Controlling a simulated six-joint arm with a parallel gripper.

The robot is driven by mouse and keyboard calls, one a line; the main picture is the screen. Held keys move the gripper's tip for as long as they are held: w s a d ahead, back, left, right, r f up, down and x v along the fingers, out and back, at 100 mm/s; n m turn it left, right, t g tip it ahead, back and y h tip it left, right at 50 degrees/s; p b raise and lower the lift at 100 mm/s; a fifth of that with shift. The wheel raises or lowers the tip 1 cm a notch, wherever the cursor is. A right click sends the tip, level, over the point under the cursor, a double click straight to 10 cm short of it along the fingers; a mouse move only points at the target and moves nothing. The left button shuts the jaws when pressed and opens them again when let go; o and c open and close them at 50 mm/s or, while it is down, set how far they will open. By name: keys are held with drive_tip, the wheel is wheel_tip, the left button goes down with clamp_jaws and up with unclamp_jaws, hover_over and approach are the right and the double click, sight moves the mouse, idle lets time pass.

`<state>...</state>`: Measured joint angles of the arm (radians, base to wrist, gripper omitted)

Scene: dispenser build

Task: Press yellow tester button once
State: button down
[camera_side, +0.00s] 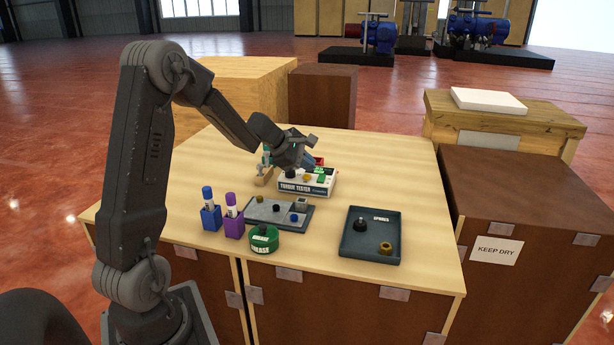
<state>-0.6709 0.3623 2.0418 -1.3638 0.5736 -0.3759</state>
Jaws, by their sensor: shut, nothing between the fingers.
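The torque tester (304,188) is a white box with dark lettering on its front, standing towards the back of the wooden table. Its yellow button (307,178) shows on top, with a green patch beside it to the right. My gripper (296,166) is shut and empty, pointing down over the left and back part of the tester. Its fingertips are small and dark here, and I cannot tell whether they touch the tester.
A grey tray (268,212) with small parts lies in front of the tester. A dark spares tray (351,247) is at the right front. Blue (211,219) and purple (234,226) holders and a green grease tin (264,242) stand at the left front.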

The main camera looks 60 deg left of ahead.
sight(307, 177)
drive_tip(key=shift+f, duration=0.15)
drive_tip(key=shift+f, duration=0.3)
drive_tip(key=shift+f, duration=0.5)
idle(0.7)
drive_tip(key=shift+r, duration=0.95)
drive_tip(key=shift+r, duration=2.5)
